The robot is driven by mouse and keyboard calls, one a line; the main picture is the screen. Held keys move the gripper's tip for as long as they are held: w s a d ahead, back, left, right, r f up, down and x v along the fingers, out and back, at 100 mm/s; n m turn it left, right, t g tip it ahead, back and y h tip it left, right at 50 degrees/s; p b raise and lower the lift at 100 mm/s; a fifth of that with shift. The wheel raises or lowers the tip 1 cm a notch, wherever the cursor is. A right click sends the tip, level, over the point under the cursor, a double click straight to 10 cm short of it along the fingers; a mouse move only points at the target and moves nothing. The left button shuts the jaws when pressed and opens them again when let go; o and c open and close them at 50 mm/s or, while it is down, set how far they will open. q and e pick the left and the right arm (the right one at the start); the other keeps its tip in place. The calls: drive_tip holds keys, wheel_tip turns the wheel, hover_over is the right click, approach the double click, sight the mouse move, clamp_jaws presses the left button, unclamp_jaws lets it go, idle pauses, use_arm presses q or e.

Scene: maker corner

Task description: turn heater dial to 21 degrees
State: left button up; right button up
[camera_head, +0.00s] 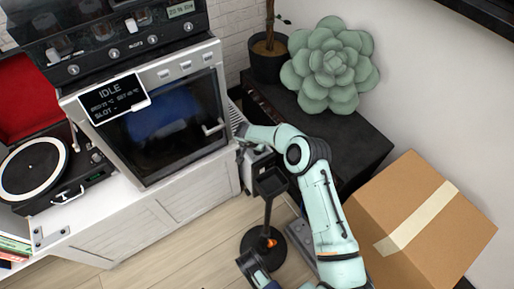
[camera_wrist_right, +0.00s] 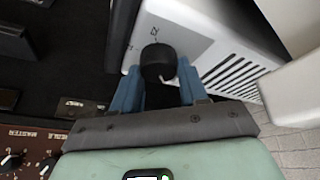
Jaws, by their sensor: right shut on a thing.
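The heater is a white box with a slotted vent side; it shows in the right wrist view (camera_wrist_right: 235,72), and a sliver of it shows in the head view (camera_head: 235,117). Its black round dial (camera_wrist_right: 158,60) sits on the white face, with a light mark on its lower rim. My right gripper (camera_wrist_right: 159,84) has its blue fingers on either side of the dial and is shut on it. In the head view my right gripper (camera_head: 243,143) is at the heater, and the dial is hidden there. I cannot read a dial setting.
A printer-like machine (camera_head: 170,110) with a display reading IDLE stands left of the heater. A turntable (camera_head: 35,165) is further left. A black cabinet (camera_head: 345,135) bears a succulent (camera_head: 330,65). A cardboard box (camera_head: 430,215) and a dark stand (camera_head: 265,245) are near my right arm.

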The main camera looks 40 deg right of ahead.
use_arm(q)
drive_tip(key=shift+s+f, duration=0.2)
drive_tip(key=shift+s, duration=0.05)
use_arm(e)
drive_tip(key=shift+m, duration=0.3)
drive_tip(key=o, duration=1.1)
drive_tip(key=shift+c, duration=0.2)
use_arm(q)
drive_tip(key=shift+r, duration=0.1)
drive_tip(key=w+r+t+p, duration=0.1)
drive_tip(key=w+r+p, duration=0.1)
drive_tip(key=w+r, duration=0.2)
drive_tip(key=shift+w+d+t+p, duration=0.3)
drive_tip(key=shift+w+t, duration=0.1)
drive_tip(key=shift+w, duration=0.3)
use_arm(e)
drive_tip(key=w+v, duration=0.1)
drive_tip(key=v, duration=0.6)
drive_tip(key=shift+s+r, duration=0.25)
drive_tip(key=shift+s, duration=0.2)
drive_tip(key=shift+c, duration=0.2)
